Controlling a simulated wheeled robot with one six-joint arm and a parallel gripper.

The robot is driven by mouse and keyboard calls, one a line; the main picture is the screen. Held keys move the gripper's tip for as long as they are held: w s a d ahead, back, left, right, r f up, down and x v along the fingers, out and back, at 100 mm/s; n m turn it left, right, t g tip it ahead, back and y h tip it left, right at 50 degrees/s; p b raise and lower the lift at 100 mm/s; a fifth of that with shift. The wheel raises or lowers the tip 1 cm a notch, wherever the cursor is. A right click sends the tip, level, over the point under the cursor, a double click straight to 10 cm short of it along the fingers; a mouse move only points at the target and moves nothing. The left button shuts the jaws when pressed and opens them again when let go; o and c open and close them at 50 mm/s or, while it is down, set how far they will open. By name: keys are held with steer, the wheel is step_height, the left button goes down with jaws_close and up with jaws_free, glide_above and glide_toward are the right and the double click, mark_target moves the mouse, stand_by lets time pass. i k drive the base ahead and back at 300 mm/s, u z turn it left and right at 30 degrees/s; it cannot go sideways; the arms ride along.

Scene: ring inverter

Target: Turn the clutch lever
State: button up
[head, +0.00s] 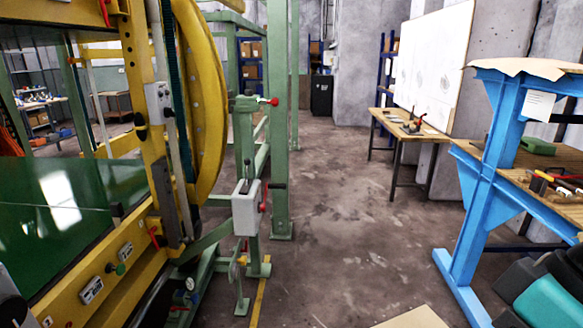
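The ring inverter, a yellow ring (205,105) in a yellow and green frame, fills the left side. Several levers show on it, and I cannot tell for sure which is the clutch lever. A red-knobbed lever (268,101) points right from the top of a green post. Below it, a red handle (263,195) sits upright on the right side of a grey box (246,207). A small red lever (154,237) is on the yellow frame, near a panel with a green button (119,269). My gripper is not in view.
Concrete floor (345,235) is clear down the middle. A blue-framed workbench (482,180) with tools stands at the right. A wooden table (407,122) and a whiteboard (433,65) are farther back. Green posts (279,150) and low green feet border the machine side.

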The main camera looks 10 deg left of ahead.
mark_target(247, 162)
steer(key=u, duration=0.35)
steer(key=i, duration=2.95)
